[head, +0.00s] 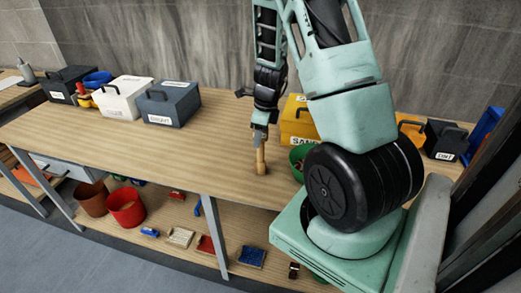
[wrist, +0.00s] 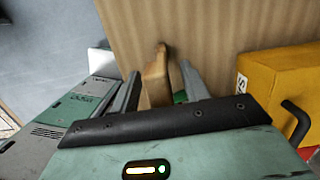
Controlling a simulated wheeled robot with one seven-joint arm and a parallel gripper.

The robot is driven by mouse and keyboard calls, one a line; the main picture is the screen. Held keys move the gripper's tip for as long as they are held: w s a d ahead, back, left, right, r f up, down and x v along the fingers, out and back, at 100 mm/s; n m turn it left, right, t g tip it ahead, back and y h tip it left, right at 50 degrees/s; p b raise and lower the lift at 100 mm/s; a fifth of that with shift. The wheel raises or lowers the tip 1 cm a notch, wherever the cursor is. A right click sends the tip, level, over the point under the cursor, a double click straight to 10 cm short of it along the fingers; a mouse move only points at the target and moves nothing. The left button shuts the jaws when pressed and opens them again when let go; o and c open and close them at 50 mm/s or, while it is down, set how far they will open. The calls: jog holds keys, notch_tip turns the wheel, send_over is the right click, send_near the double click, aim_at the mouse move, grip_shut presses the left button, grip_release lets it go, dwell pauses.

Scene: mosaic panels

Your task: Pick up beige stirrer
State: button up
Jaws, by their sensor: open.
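The beige stirrer (head: 261,159) stands upright on the wooden table near its front edge. In the wrist view the stirrer (wrist: 156,76) shows between the two fingers, its lower part hidden behind the dark bar of my gripper. My gripper (head: 260,140) points down over the stirrer in the head view. In the wrist view my gripper (wrist: 160,88) is open, with one grey finger on each side of the stirrer. Whether either finger touches it I cannot tell.
A yellow box (head: 298,120) stands right of the stirrer, with a green container (head: 299,156) close by. Grey (head: 168,103) and white (head: 122,97) boxes stand at the left on the table (head: 215,150). The table is clear between them and the stirrer.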

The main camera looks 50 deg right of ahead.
grip_shut()
jog(key=shift+r, duration=0.1)
